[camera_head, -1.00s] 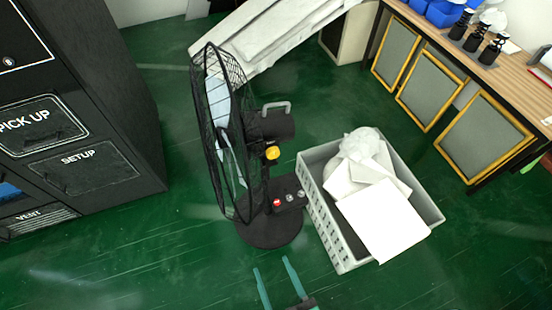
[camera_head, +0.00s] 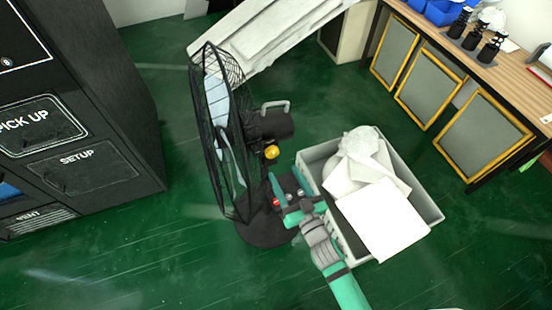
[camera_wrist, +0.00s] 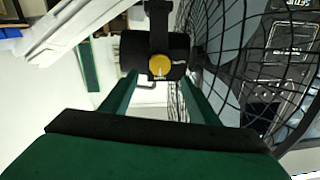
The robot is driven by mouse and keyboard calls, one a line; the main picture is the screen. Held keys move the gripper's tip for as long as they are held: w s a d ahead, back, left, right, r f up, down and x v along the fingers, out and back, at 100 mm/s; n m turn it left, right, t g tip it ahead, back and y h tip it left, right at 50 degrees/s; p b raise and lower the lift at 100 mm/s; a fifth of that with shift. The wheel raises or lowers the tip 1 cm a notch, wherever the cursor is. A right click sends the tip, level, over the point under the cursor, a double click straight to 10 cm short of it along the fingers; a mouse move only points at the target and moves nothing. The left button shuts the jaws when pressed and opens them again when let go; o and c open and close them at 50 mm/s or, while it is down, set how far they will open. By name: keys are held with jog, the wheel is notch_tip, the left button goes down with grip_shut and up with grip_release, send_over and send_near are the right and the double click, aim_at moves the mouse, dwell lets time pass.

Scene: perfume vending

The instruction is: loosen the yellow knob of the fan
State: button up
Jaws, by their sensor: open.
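The black fan (camera_head: 222,140) stands on the green floor, its caged head facing left. Its yellow knob (camera_head: 271,152) sits at the side of the neck, below the motor housing. My gripper (camera_head: 283,190) is in front of the fan's base and control box, below the knob, partly hiding the box. In the wrist view the yellow knob (camera_wrist: 159,65) shows on a black housing beyond and between the fingers. My gripper (camera_wrist: 153,92) is open there, with a green finger on each side and nothing between them; the knob is apart from both.
A grey crate (camera_head: 428,204) with white papers stands close right of my gripper. A dark vending cabinet (camera_head: 90,100) is at the left. A wooden bench (camera_head: 500,72) with bottles is at the upper right. The floor at lower left is clear.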

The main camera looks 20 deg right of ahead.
aim_at(273, 155)
jog(key=w, duration=0.7)
jog(key=shift+w+a, duration=0.15)
jog(key=shift+a, duration=0.25)
jog(key=shift+w+d, duration=0.15)
jog(key=c, duration=1)
